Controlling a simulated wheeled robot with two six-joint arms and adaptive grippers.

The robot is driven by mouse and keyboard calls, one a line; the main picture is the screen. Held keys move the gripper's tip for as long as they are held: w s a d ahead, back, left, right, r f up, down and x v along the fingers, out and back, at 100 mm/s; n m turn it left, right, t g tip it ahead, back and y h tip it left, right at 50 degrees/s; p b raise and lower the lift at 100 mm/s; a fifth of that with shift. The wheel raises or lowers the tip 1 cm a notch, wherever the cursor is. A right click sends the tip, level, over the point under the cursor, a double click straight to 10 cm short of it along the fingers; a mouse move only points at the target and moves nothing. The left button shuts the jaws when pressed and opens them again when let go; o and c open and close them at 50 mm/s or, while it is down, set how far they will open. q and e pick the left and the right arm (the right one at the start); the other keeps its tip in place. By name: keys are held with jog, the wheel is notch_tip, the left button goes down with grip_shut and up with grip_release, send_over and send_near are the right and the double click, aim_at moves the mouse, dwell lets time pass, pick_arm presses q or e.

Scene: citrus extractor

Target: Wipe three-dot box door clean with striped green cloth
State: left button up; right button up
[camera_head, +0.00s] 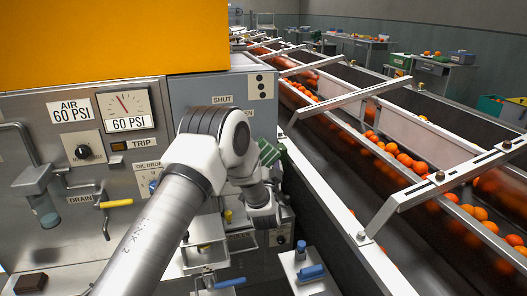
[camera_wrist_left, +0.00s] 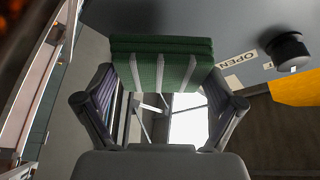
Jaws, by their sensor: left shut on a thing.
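The three-dot box is a grey metal box with a plate of three black dots (camera_head: 262,86) and a SHUT label. Its grey door (camera_head: 190,92) is partly hidden behind my left arm. The green cloth (camera_head: 268,152) shows just right of my arm, beside the box. In the left wrist view the striped green cloth (camera_wrist_left: 150,50) is a folded pad with pale stripes, pinched between the fingers of my left gripper (camera_wrist_left: 160,86). A grey panel with an OPEN label (camera_wrist_left: 236,59) and a black knob (camera_wrist_left: 287,50) lies beyond it. My right gripper is not in view.
A machine panel with a pressure gauge (camera_head: 125,108) and a yellow drain handle (camera_head: 117,203) stands left. A conveyor with oranges (camera_head: 398,158) and cross bars runs along the right. A blue-handled valve (camera_head: 311,272) sits low in front.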

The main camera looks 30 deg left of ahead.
pick_arm(q)
jog(key=shift+s+d, duration=0.8)
jog(key=shift+d, duration=0.1)
jog(key=shift+s+d+p, duration=0.4)
jog(key=shift+s+d, duration=0.55)
jog(key=shift+d, duration=0.2)
